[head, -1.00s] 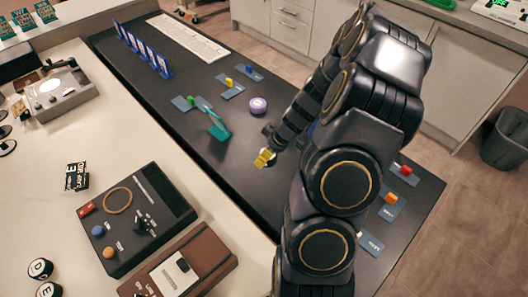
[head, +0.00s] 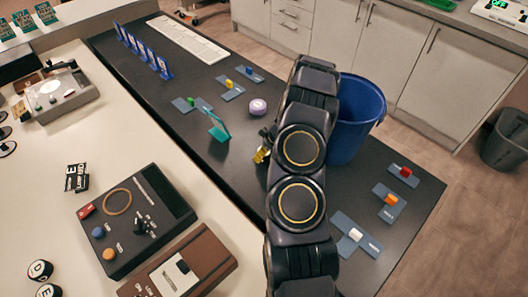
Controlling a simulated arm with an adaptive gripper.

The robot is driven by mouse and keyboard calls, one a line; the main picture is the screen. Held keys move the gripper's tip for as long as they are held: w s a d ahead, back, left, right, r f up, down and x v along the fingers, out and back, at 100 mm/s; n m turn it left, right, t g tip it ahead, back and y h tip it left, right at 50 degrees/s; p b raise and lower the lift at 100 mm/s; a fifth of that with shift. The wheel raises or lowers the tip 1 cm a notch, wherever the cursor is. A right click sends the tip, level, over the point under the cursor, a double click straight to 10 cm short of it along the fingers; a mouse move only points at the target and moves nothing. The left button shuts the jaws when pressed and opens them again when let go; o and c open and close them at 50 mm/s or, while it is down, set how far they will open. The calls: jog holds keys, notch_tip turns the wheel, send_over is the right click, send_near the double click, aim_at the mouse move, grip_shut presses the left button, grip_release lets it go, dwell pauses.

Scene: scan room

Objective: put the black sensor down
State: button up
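My gripper (head: 262,152) is low over the dark counter (head: 235,185), mostly hidden behind my own arm. Only a small yellow and dark part of it shows at the arm's left edge. I cannot tell whether its fingers are open or shut, or whether they hold anything. I cannot pick out the black sensor for certain; it may be hidden by the gripper or arm. A teal upright panel (head: 217,126) stands just left of the gripper, apart from it. A round lilac-topped item (head: 258,106) sits beyond it.
A blue bin (head: 360,118) stands right of my arm. Blue-grey plates with coloured blocks lie around, such as the red block (head: 405,171) and white block (head: 355,234). A black control box (head: 136,219) and a brown box (head: 180,268) are at front left.

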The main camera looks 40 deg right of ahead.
jog(key=shift+f, duration=0.3)
jog(key=shift+f, duration=0.1)
jog(key=o, duration=1.1)
jog(key=shift+c, duration=0.2)
jog(key=v, duration=1.2)
jog(key=s+a+r+g+y, duration=0.1)
jog(key=a+r+g, duration=0.1)
jog(key=a+r, duration=0.8)
jog(key=s+a+r+g+y, duration=0.15)
jog(key=a+r, duration=0.35)
jog(key=a, duration=0.9)
jog(key=s+a+r+m+g+h, duration=0.1)
jog(key=s+a+r+h, duration=0.1)
jog(key=s, duration=0.7)
jog(key=s+a+r+m+g+h, duration=0.1)
jog(key=s+a+r, duration=0.2)
jog(key=s, duration=0.7)
jog(key=shift+s+a+r+g+h, duration=0.25)
jog(key=shift+s+a+g+h, duration=0.1)
jog(key=shift+a, duration=0.85)
